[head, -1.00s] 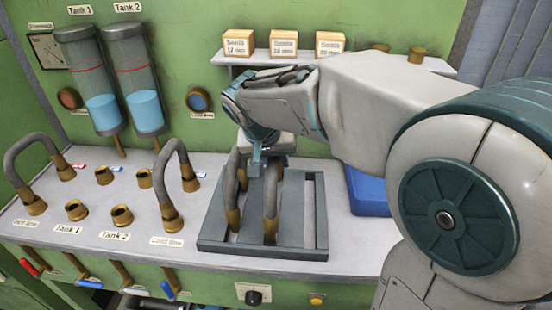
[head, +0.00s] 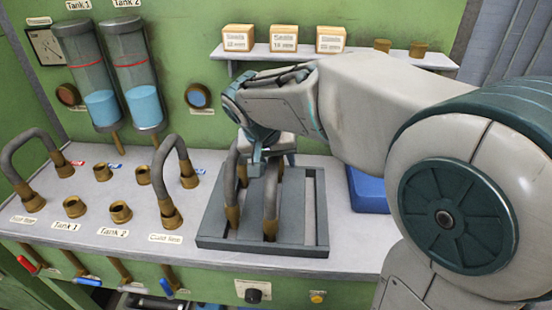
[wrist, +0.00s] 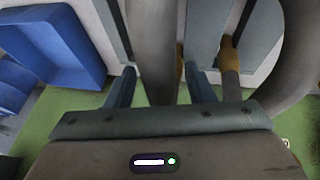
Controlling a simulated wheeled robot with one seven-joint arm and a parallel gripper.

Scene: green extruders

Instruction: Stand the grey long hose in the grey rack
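Two grey hoses with brass ends stand arched, side by side, in the dark grey rack (head: 215,243). The right-hand hose (head: 271,190) is at my gripper (head: 262,160); the left-hand hose (head: 231,178) stands beside it. I cannot tell surely which is the long one. In the wrist view my gripper (wrist: 160,92) has its fingers on either side of one hose (wrist: 155,45), with a visible gap at the right finger, so it looks open. The other hose (wrist: 290,60) curves past at the right. My arm hides part of the rack's far side.
A blue bin (head: 366,190) stands right of the rack and also shows in the wrist view (wrist: 45,50). Two arched hoses (head: 174,178) (head: 27,158) and several brass sockets (head: 121,212) occupy the left counter. A shelf (head: 360,57) with labelled blocks is behind.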

